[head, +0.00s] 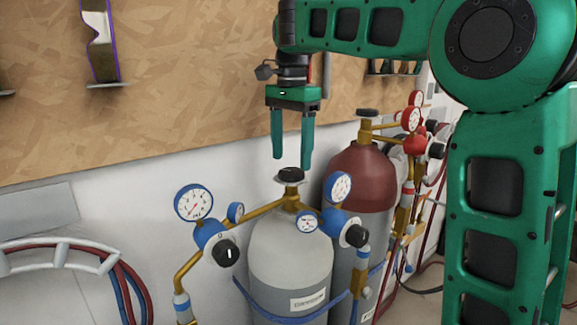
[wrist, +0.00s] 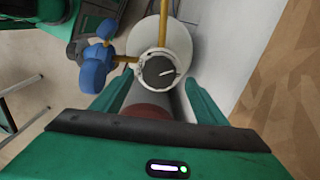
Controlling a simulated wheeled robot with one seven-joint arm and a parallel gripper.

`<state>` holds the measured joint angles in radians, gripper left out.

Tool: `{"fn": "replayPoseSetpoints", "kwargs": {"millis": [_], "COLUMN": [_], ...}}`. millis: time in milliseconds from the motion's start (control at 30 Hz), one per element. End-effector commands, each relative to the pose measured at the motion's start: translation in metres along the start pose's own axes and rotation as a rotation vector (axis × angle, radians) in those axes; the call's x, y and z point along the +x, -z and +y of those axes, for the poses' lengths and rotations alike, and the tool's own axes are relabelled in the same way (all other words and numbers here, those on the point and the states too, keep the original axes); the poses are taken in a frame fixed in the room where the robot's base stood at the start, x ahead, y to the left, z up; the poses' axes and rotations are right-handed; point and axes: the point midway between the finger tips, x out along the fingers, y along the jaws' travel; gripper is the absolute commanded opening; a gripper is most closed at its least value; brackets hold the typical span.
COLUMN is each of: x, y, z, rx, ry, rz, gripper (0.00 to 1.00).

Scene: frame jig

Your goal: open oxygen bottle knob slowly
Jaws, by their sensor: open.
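The oxygen bottle is the grey cylinder (head: 290,250) with blue regulators, standing upright in the head view. Its dark knob (head: 291,175) sits on top of the brass valve. The knob also shows in the wrist view (wrist: 160,72), round and dark with a light line on its face. My gripper (head: 292,163) points straight down, its green fingers apart and empty. In the head view the fingertips are just above the knob's height, close over it. In the wrist view the knob lies beyond the fingertips, roughly centred between them. I cannot tell whether the fingers touch anything.
A dark red bottle (head: 362,180) with red regulators stands close behind to the right. Blue gauges (head: 194,203) and brass pipes spread to both sides of the grey bottle. A wooden panel (head: 180,110) covers the wall behind. Red and blue hoses (head: 125,280) hang at the left.

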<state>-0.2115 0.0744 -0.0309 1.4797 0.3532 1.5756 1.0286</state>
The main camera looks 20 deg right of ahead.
Motion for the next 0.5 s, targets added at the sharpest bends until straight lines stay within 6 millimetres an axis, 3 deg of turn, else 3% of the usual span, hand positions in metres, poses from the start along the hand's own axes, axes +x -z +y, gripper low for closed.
{"fn": "replayPoseSetpoints", "kwargs": {"millis": [500], "x": [0.028], "y": [0.001], "z": [0.000], "rx": [0.002], "ry": [-0.002], "rz": [0.004], "gripper": [0.67]}}
